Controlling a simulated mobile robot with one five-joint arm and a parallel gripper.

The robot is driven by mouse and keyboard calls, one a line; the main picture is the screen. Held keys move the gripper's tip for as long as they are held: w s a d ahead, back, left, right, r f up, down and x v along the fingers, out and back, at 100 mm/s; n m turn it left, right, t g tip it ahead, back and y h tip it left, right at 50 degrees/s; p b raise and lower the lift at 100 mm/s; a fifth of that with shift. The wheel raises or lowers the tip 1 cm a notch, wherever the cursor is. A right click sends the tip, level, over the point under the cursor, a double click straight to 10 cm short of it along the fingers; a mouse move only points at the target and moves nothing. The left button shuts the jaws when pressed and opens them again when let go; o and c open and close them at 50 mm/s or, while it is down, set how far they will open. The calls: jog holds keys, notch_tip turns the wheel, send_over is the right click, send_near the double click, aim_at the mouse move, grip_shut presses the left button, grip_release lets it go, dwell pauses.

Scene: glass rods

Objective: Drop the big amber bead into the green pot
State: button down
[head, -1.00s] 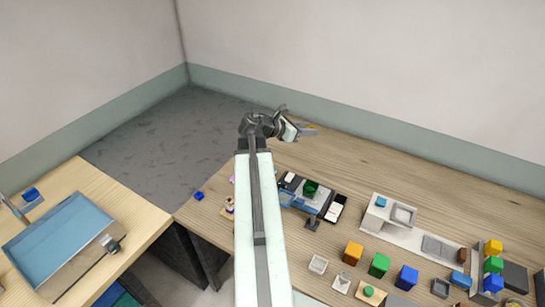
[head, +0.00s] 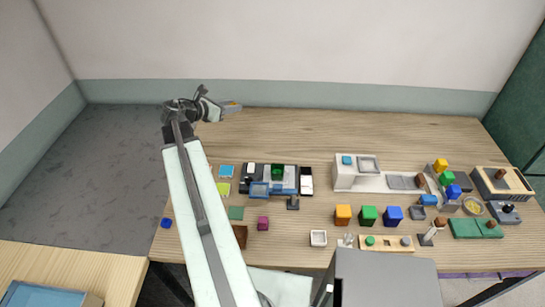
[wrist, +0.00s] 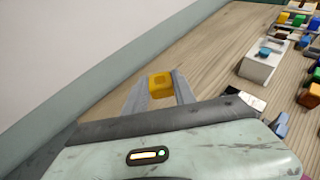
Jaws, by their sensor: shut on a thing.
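The big amber bead (wrist: 161,84) is a rounded amber block between the two fingers of my gripper (wrist: 160,90) in the wrist view. My gripper is shut on it. In the head view my gripper (head: 229,107) is at the far left part of the table, with the amber bead (head: 235,103) showing at its tip. A green box-shaped thing (head: 369,215) stands between an orange one and a blue one near the front of the table. A darker green cup-like thing (head: 278,169) stands at the black tray. I cannot tell which is the green pot.
The orange box (head: 343,214) and blue box (head: 393,215) flank the green one. A white unit (head: 348,178) stands behind them. A black tray (head: 299,171) lies left of it. Stacked coloured blocks (head: 448,178) are at right. The back strip of the table is clear.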

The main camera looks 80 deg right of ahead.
jog(key=s+f+m+g+y+b, duration=0.3)
jog(key=s+f+m+b, duration=0.1)
jog(key=s+f+b, duration=0.45)
jog(key=m+g+y+b, duration=0.3)
jog(key=m+y+b, duration=0.3)
jog(key=b, duration=0.2)
send_over(274, 164)
jog(key=a, duration=0.2)
jog(key=f, duration=0.8)
jog(key=shift+d+f, duration=0.15)
jog(key=shift+d, duration=0.05)
jog(key=shift+s+a+y, duration=0.15)
jog(key=shift+a+y, duration=0.1)
jog(key=shift+y, duration=0.05)
jog(key=shift+s+a+p, duration=0.1)
jog(key=shift+p, duration=0.2)
notch_tip(274, 164, down, 5)
jog(key=b, duration=0.5)
jog(key=shift+f, duration=0.1)
jog(key=c, duration=0.9)
grip_release()
jog(key=shift+c, duration=0.2)
